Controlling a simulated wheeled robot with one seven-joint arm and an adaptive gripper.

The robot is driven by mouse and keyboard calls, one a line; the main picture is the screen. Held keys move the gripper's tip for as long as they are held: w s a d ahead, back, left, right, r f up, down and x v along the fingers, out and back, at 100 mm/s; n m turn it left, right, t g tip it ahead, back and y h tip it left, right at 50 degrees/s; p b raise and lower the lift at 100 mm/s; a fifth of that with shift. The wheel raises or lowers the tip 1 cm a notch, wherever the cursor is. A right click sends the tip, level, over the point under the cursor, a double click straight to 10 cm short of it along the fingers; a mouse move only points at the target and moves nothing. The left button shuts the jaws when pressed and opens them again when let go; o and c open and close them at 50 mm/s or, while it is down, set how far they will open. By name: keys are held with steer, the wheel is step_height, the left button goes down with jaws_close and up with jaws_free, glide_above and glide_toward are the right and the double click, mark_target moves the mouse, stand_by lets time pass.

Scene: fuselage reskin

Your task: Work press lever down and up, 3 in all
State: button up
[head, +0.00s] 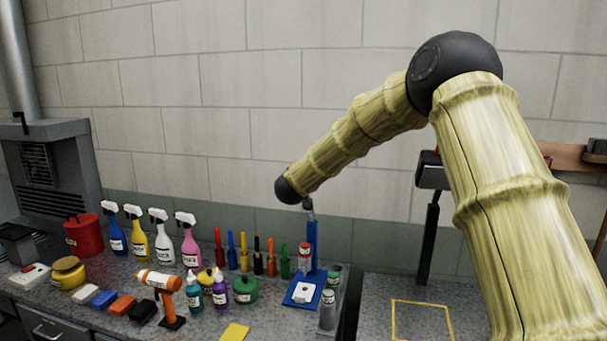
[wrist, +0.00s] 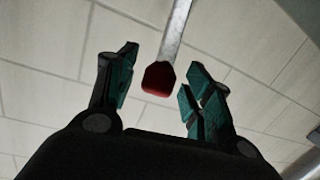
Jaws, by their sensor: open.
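My gripper (wrist: 161,62) is open in the wrist view, with a teal-padded finger on either side. A grey metal bar, the press lever (wrist: 177,32), comes down from the top of that view. Its red knob (wrist: 158,78) lies in the gap between the fingers, with space visible on both sides. In the head view the blue press column (head: 312,245) stands on a blue base (head: 290,303), with a small white piece (head: 303,292) on it. My arm's dark end joint is just above and left of the column. The gripper itself cannot be made out there.
Spray bottles (head: 163,238), upright screwdrivers (head: 244,253) and an orange-and-white tool (head: 160,281) crowd the bench left of the press. Small jars (head: 328,309) stand close on its right. A yellow-outlined area (head: 421,320) on the right bench is bare.

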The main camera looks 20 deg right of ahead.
steer(key=v, duration=1.2)
steer(key=shift+a, duration=0.1)
